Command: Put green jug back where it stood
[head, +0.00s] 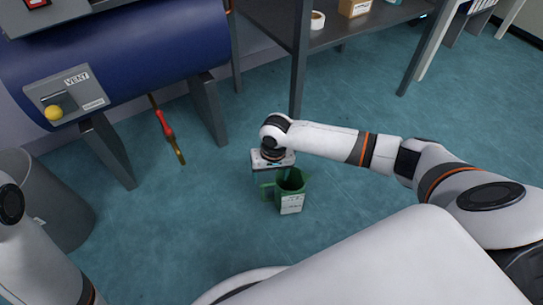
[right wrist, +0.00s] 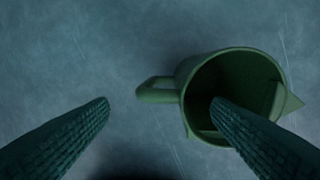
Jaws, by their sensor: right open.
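The green jug (head: 296,186) stands upright on the blue-green floor in the head view, with a pale label on its front and its handle to the left. My right gripper (head: 272,170) is just above and behind it, pointing down. In the right wrist view the jug (right wrist: 187,85) is seen from above, its handle pointing left. The open fingers of my right gripper (right wrist: 158,105) straddle the handle in that picture. The right finger overlaps the jug's mouth; I cannot tell whether it is inside. My left gripper is out of view.
A blue tank (head: 150,50) on dark legs, with a VENT box (head: 70,95), stands at the upper left. A grey bin (head: 55,205) is below it. A dark shelf (head: 350,35) is behind. Floor around the jug is clear.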

